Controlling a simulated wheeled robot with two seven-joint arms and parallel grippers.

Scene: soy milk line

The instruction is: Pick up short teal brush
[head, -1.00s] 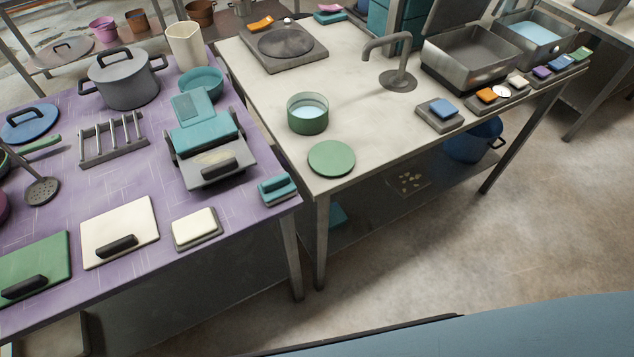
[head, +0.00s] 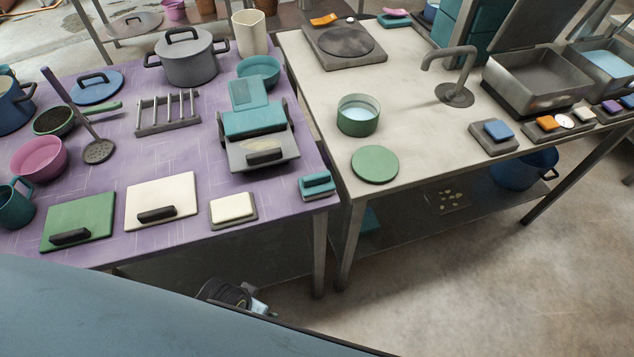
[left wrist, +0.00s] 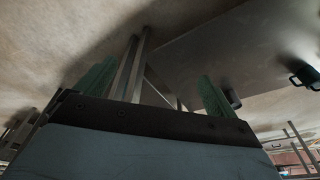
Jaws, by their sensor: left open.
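My right gripper is in neither view.
A teal and grey press (head: 255,137) stands behind the brush. A cream block on a grey base (head: 233,208) lies to its left. A pale counter (head: 420,140) with a green disc (head: 375,164) and a green pot (head: 357,115) adjoins on the right.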

